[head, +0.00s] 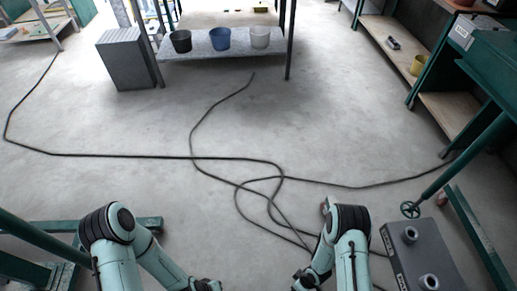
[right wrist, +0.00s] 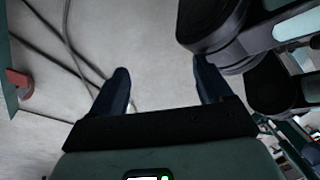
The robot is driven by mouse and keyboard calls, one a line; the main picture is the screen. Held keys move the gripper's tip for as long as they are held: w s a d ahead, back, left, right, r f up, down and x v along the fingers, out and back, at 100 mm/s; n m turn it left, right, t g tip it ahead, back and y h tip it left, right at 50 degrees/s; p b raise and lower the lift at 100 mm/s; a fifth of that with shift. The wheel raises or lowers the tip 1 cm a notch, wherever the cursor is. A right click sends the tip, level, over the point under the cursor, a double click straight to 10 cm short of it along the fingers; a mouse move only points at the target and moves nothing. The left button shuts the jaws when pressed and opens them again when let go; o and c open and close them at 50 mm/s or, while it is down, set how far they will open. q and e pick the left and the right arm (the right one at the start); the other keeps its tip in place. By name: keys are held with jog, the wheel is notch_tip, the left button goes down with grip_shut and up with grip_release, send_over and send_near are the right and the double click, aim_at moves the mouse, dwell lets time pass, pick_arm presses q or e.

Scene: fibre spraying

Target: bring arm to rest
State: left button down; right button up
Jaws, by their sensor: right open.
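My right gripper (right wrist: 162,72) shows in the right wrist view with its two dark fingers apart and nothing between them but grey floor. In the head view both my arms hang low at the bottom edge, bent at the elbows, the left one at left and the right one right of centre. The right gripper's fingers cannot be made out in the head view.
Dark cables (head: 140,155) lie looped across the floor. A grey box with round fittings (head: 405,255) stands close right of my right arm. A shelf (head: 205,44) holds three buckets at the back. Green-framed benches (head: 470,125) line the right side. Mid-floor is otherwise open.

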pick_arm(q)
jog(key=w+r+p, duration=0.2)
jog(key=r+p, duration=0.4)
jog(key=r, duration=0.2)
jog(key=w+d+r+p, duration=0.1)
jog(key=w+r+p, duration=0.2)
jog(key=r+p, duration=0.3)
notch_tip(320, 180, up, 3)
jog(key=shift+d+f+m+g+h+p, duration=0.1)
jog(key=shift+d+m+g+h+p, duration=0.2)
jog(key=shift+g+h+p, duration=0.1)
pick_arm(e)
jog(key=a+r+m+y, duration=0.1)
jog(key=a+r+m, duration=0.2)
jog(key=r+m, duration=0.9)
notch_tip(320, 180, up, 15)
jog(key=shift+w+f+m+t, duration=0.1)
jog(key=shift+w+m+t, duration=0.25)
jog(key=shift+m+t, duration=0.05)
pick_arm(q)
jog(key=shift+s, duration=0.1)
